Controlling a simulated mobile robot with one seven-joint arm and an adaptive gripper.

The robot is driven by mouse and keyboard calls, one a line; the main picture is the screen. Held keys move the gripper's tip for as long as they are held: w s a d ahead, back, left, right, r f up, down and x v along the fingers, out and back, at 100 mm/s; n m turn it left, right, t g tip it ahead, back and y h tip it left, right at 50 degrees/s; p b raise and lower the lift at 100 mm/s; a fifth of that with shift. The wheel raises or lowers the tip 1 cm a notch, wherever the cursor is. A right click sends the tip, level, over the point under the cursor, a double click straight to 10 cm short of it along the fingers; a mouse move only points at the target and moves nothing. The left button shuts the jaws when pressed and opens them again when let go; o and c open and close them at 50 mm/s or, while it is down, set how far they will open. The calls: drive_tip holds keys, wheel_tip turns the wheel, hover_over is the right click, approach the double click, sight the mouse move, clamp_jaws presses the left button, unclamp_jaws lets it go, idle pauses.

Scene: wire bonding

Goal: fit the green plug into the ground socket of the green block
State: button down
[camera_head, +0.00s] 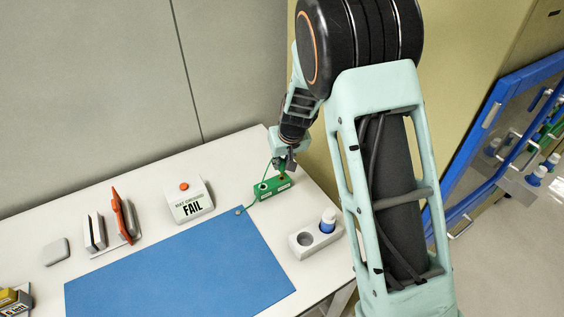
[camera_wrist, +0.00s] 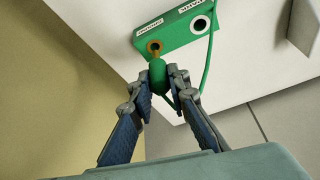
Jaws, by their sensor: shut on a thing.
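The green block (camera_head: 266,191) stands on the white table at the back right, just beyond the mat's corner. In the wrist view the block (camera_wrist: 176,36) shows two sockets, one with an orange-brown rim (camera_wrist: 154,45) and one with a white rim (camera_wrist: 200,24). Each has a small label, too small to read surely. My gripper (camera_head: 285,164) is over the block; in the wrist view its fingers (camera_wrist: 161,82) are shut on the green plug (camera_wrist: 158,78). The plug's tip overlaps the orange-brown socket's near edge; I cannot tell whether it is inside. A green cord (camera_wrist: 209,62) loops from the plug past the block.
A blue mat (camera_head: 180,265) covers the table's middle. A white tester reading FAIL (camera_head: 188,200) stands left of the block. A white holder (camera_head: 305,243) with a blue-and-white piece (camera_head: 327,221) stands at the right edge. An orange tool on a stand (camera_head: 122,215) is farther left.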

sight(283, 167)
drive_tip(key=shift+f+b, duration=1.8)
drive_tip(key=shift+f, duration=0.15)
drive_tip(key=c, duration=1.8)
unclamp_jaws()
drive_tip(key=shift+r, duration=0.1)
drive_tip(key=shift+o, duration=0.2)
drive_tip(key=v, duration=1.2)
drive_tip(key=shift+d, duration=0.1)
